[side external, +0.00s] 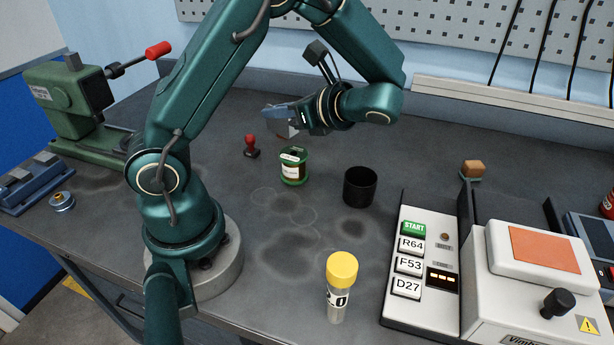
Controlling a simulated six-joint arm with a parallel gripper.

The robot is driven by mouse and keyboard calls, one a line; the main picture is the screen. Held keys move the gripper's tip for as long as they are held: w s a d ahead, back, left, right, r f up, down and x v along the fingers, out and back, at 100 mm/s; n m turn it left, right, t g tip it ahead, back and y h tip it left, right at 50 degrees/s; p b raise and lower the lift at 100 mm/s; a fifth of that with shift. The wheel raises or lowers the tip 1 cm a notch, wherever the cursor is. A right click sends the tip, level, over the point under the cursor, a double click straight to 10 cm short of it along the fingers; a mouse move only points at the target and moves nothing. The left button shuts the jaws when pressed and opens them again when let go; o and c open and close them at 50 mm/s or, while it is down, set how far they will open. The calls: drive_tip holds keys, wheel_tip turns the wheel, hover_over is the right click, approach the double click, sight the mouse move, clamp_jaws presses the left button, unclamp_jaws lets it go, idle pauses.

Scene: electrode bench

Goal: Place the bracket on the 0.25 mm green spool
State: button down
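The green spool (294,170) stands upright on the bench near the middle of the side external view. It has green flanges, a dark winding and a white label too small to read. My gripper (270,114) is above and slightly left of the spool, apart from it, with its blue-grey fingers pointing left. A small pale and brown piece shows just below the fingers; I cannot tell whether it is the bracket or whether it is held. The finger gap is too small to judge. I cannot make out a bracket for certain anywhere else.
A red-handled stamp (251,147) stands left of the spool and a black cup (360,187) to its right. A yellow-capped vial (341,287) is in front. A button panel (408,262) and white machine (525,285) fill the right. The bench between spool and vial is clear.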

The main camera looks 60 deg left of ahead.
sight(293, 136)
drive_tip(key=shift+w+d+f, duration=0.4)
drive_tip(key=shift+w, duration=0.25)
drive_tip(key=shift+f, duration=2.05)
drive_tip(key=shift+f, duration=0.1)
drive_tip(key=c, duration=1.1)
unclamp_jaws()
